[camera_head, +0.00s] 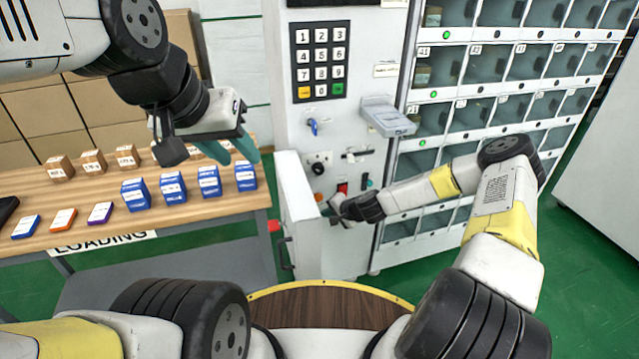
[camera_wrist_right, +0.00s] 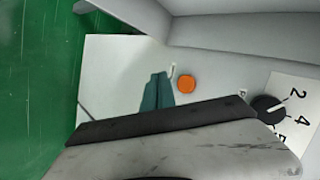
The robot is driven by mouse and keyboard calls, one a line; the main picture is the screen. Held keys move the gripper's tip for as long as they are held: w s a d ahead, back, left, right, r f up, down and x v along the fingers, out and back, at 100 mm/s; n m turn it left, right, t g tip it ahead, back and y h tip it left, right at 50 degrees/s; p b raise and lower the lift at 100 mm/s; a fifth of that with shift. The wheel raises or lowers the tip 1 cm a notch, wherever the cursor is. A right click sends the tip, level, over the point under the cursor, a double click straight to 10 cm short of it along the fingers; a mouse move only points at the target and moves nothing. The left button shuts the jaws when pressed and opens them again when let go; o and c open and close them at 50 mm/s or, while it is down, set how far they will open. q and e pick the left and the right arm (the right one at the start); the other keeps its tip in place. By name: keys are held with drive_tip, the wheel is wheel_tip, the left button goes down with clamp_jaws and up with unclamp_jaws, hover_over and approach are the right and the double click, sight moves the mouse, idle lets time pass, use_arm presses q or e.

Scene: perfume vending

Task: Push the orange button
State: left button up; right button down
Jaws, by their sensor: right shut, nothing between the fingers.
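The orange button (camera_wrist_right: 187,84) is a small round button on the pale panel in the right wrist view. In the head view, a small orange spot (camera_head: 319,197) low on the machine's front seems to be it. My right gripper (camera_wrist_right: 160,76) is shut and empty. Its teal fingertips lie just left of the button in the wrist view and do not cover it; I cannot tell how far they are from the panel. In the head view the right gripper (camera_head: 331,208) is beside the orange spot, its fingers mostly hidden. My left gripper (camera_head: 238,156) is open and empty above the loading table.
A black numbered dial (camera_wrist_right: 268,108) sits right of the button. An open panel door (camera_head: 298,205) stands left of the machine controls. A red switch (camera_head: 342,188) is close to the right gripper. The loading table (camera_head: 200,210) holds several boxes. A keypad (camera_head: 320,62) is higher up.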

drive_tip(key=shift+w+a, duration=0.25)
drive_tip(key=shift+w, duration=0.45)
drive_tip(key=shift+w+a, duration=0.2)
drive_tip(key=shift+w, duration=0.55)
drive_tip(key=shift+w+a, duration=0.25)
drive_tip(key=shift+w, duration=0.45)
drive_tip(key=shift+w, duration=0.15)
drive_tip(key=shift+w+a, duration=0.15)
drive_tip(key=shift+w, duration=0.1)
drive_tip(key=shift+w+a, duration=0.15)
drive_tip(key=shift+w, duration=0.25)
idle(0.9)
idle(0.3)
drive_tip(key=shift+s+d, duration=0.3)
drive_tip(key=shift+s, duration=0.5)
drive_tip(key=s, duration=0.1)
drive_tip(key=s+d, duration=0.1)
drive_tip(key=s, duration=0.2)
drive_tip(key=shift+s+d, duration=0.25)
drive_tip(key=shift+s, duration=0.15)
